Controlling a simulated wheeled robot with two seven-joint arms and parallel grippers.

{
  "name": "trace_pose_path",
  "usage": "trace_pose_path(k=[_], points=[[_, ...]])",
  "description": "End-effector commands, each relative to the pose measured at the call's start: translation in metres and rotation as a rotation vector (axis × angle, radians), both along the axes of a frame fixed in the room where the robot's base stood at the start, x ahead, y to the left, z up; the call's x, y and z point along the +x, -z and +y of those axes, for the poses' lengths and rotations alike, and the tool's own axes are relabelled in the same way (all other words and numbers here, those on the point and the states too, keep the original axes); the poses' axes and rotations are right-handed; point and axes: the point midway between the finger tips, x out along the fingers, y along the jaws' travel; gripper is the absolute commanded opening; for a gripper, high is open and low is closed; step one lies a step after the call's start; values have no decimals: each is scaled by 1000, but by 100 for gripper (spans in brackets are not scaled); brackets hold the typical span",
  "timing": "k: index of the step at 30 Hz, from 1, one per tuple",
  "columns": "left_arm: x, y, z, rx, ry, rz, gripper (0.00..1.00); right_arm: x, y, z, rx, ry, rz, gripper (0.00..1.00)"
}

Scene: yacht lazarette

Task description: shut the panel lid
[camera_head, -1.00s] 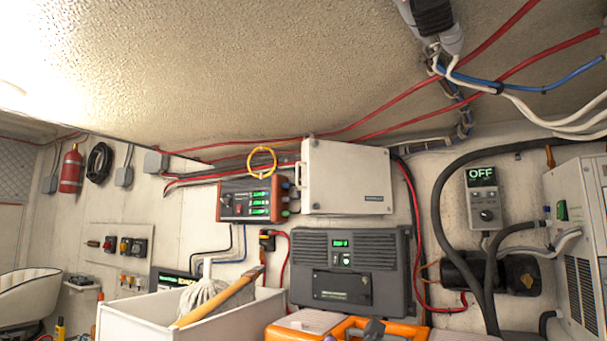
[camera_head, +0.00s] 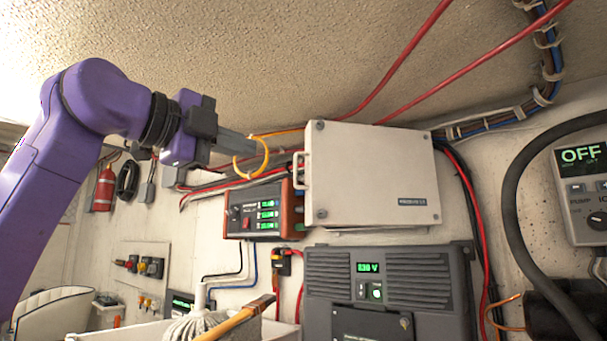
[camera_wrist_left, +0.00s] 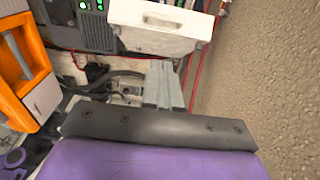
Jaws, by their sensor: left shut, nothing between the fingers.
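The white panel lid (camera_head: 375,175) is on the wall at the centre of the head view, its face toward me and a bar handle (camera_head: 300,171) on its left edge. I cannot tell from the frames how far it stands from its box. The lid also shows at the top of the left wrist view (camera_wrist_left: 150,38), with its handle (camera_wrist_left: 163,21). My left gripper (camera_head: 246,145) is shut and empty, left of the handle and apart from it. Its closed fingers also show in the left wrist view (camera_wrist_left: 162,75). My right gripper is not in view.
A yellow ring (camera_head: 263,170) shows beside my left fingertips. A red-framed device (camera_head: 245,217) is below left of the lid, and a dark grey unit (camera_head: 410,285) is below it. Red cables (camera_head: 468,185) run down its right side. The ceiling slopes close above.

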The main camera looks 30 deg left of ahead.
Motion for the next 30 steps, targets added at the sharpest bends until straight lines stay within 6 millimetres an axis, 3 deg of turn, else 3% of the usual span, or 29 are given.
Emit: trace_pose_path(k=[5, 16, 18, 24, 30], points=[[18, -4, -5, -12, 10, 0, 0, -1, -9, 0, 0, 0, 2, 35], [97, -6, -19, -9, 7, 2, 0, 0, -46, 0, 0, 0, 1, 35], [108, -6, -11, -12, 7, 1, 0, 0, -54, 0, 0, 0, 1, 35], [126, -2, 2, -10, 6, 0, 0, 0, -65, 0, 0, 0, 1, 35], [130, 1, 4, -9, 6, 0, 0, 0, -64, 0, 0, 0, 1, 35]])
